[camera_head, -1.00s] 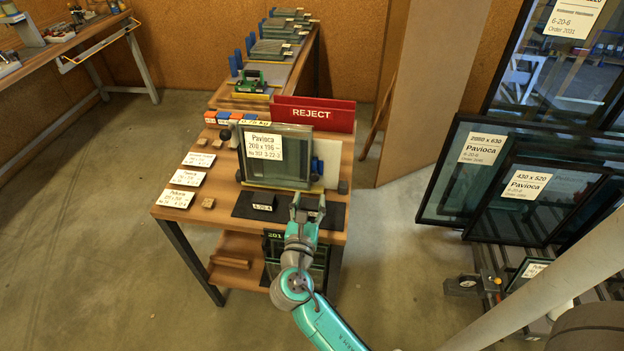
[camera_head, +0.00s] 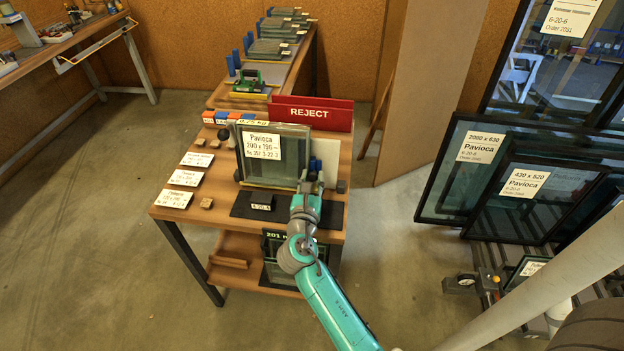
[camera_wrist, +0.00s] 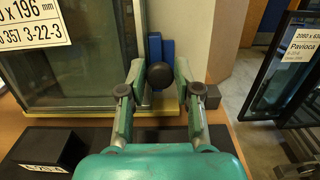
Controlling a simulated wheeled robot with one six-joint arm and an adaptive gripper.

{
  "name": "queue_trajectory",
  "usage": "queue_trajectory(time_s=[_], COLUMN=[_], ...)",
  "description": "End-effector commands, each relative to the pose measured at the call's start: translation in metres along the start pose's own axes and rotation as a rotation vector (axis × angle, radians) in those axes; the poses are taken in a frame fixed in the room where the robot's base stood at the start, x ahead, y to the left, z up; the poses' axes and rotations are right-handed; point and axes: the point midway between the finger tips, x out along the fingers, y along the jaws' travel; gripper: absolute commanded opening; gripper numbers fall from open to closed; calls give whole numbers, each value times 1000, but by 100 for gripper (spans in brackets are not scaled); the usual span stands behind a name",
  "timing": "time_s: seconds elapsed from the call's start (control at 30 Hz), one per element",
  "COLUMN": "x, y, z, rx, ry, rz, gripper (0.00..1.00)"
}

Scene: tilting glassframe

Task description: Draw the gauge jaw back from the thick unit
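The thick glass unit (camera_head: 262,172), labelled Pavioca 200 x 196, stands upright on the bench; its right edge shows in the wrist view (camera_wrist: 85,78). The gauge is at its right edge, with blue upright parts (camera_wrist: 167,50) and a round black knob (camera_wrist: 159,76). I cannot tell which part is the jaw or whether it touches the glass. My gripper (camera_wrist: 160,78) is open, its fingers on either side of the knob. Contact with the knob is not clear. In the head view my gripper (camera_head: 311,180) partly hides the gauge.
A red REJECT bin (camera_head: 312,114) stands behind the unit. A dark mat (camera_head: 328,214) with a small black tag block (camera_head: 261,202) lies in front. White cards (camera_head: 185,178) lie on the left. Framed glass panes (camera_head: 470,180) stand at the right, across open floor.

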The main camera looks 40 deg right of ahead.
Motion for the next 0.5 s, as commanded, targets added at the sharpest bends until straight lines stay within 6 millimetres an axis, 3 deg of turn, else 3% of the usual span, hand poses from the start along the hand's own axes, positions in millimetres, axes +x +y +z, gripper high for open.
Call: queue_trajectory(time_s=[0.03,0.1,0.33,0.5], x=[0,0,0,0], y=[0,0,-4,-34], z=[0,0,0,-1], rx=[0,0,0,0], ry=[0,0,1,2], rz=[0,0,-1,-6], gripper=[12,0,0,0])
